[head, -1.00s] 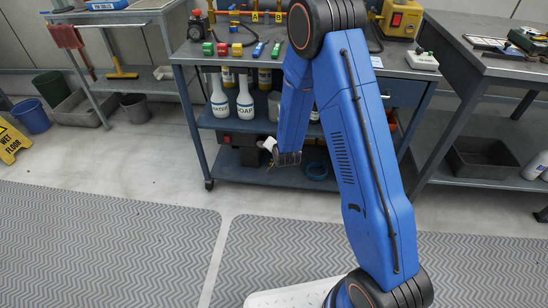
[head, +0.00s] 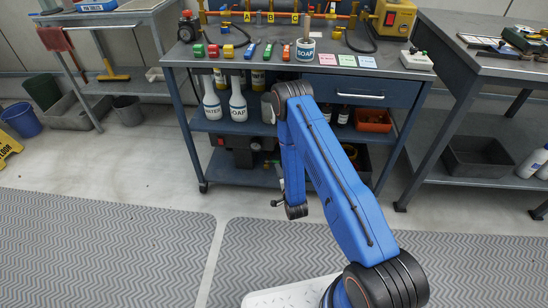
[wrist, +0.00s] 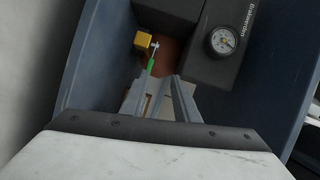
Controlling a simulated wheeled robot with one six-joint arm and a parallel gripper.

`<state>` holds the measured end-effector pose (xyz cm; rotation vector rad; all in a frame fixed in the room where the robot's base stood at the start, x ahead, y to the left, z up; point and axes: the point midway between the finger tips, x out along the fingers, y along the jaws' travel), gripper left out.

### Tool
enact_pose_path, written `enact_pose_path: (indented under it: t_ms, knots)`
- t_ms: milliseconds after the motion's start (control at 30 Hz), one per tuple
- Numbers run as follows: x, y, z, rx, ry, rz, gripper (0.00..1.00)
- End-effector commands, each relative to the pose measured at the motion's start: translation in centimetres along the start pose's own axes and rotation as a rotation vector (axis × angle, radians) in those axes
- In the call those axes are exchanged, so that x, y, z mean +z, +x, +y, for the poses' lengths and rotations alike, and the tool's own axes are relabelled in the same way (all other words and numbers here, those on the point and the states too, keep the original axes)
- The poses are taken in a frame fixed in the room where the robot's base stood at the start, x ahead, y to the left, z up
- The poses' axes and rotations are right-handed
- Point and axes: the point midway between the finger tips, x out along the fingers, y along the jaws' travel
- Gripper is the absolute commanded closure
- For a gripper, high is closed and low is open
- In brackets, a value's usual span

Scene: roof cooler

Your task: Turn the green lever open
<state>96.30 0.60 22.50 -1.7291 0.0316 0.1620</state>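The green lever (wrist: 150,65) shows small in the wrist view. It runs from a silver joint beside a yellow block (wrist: 142,40) toward my gripper. My gripper (wrist: 156,82) is open, with a grey finger on either side and a gap between them. In the picture the lever's near end lies at the mouth of the gap, closer to the left finger; I cannot tell whether it touches. In the head view my arm reaches down in front of the bench's lower shelf, and the gripper's fingers are not clear there.
A dark box with a round gauge (wrist: 223,40) stands right of the lever. Blue walls (wrist: 75,70) flank the wrist view. In the head view the bench (head: 385,95) holds bottles (head: 238,100) and an orange bin (head: 373,121) on its middle shelf. The floor in front is clear.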

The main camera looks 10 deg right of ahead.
Motion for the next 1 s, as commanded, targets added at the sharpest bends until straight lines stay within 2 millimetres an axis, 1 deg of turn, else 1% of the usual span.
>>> enact_pose_path:
  t_ms: [33,200,333,467,567,667,1000]
  knots:
    - [-0.1,-0.7,1.2,-0.018,0.027,0.003,0.72]
    - [-0.3,-2.5,3.2,-0.087,0.111,0.004,0.72]
    - [-0.4,-3.2,3.9,-0.118,0.147,0.003,0.72]
    - [-0.5,-3.1,4.0,-0.129,0.158,0.002,0.72]
    - [-0.5,-2.3,3.8,-0.13,0.158,0.003,0.72]
    - [-0.5,-0.9,3.6,-0.131,0.158,0.003,0.72]
    - [-0.6,5.0,2.9,-0.13,0.157,0.003,0.72]
